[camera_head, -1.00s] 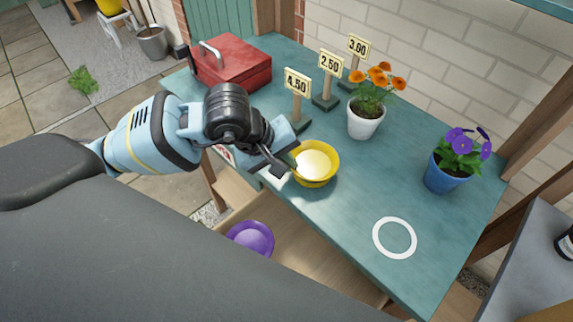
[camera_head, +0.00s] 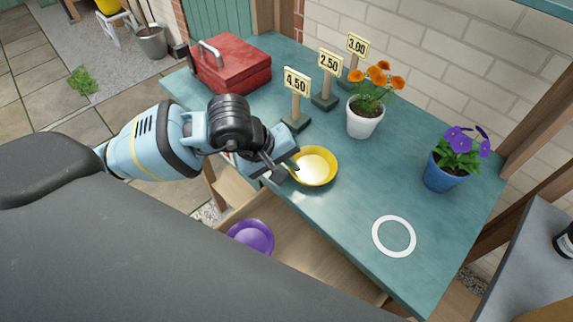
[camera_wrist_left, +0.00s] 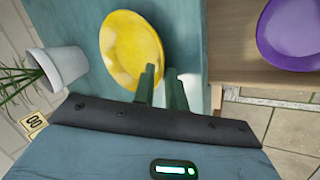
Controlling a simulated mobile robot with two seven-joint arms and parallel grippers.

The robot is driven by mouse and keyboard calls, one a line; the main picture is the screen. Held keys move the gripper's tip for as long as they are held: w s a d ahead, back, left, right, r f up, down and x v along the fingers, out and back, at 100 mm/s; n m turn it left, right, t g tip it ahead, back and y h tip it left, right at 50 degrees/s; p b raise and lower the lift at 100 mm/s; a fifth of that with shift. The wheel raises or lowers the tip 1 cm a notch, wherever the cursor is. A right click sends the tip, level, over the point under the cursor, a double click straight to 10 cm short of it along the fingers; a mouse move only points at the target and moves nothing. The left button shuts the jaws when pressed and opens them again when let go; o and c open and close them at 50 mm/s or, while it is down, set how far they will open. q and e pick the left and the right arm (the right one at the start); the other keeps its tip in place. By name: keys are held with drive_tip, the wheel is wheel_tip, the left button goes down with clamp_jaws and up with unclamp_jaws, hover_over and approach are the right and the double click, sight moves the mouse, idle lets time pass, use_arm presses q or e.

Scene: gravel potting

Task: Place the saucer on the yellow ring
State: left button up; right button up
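A yellow saucer (camera_head: 322,178) lies on the teal table near its front edge, with a bright glare on its middle. It also shows in the left wrist view (camera_wrist_left: 128,45). No yellow ring shows apart from it; whether one lies under the saucer is hidden. My left gripper (camera_head: 285,165) is at the saucer's left rim, its fingers parted. In the left wrist view, the fingers (camera_wrist_left: 162,84) stand apart with the saucer's rim at their tips, one finger overlapping the edge. My right gripper is not in view.
A white ring (camera_head: 377,236) marks the table at the right. A white pot (camera_head: 364,122), a blue pot (camera_head: 443,173), price signs (camera_head: 296,84) and a red toolbox (camera_head: 232,66) stand farther back. A purple saucer (camera_head: 250,237) lies in a wooden compartment below the table edge.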

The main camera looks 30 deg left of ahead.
use_arm(q)
drive_tip(key=v, duration=1.2)
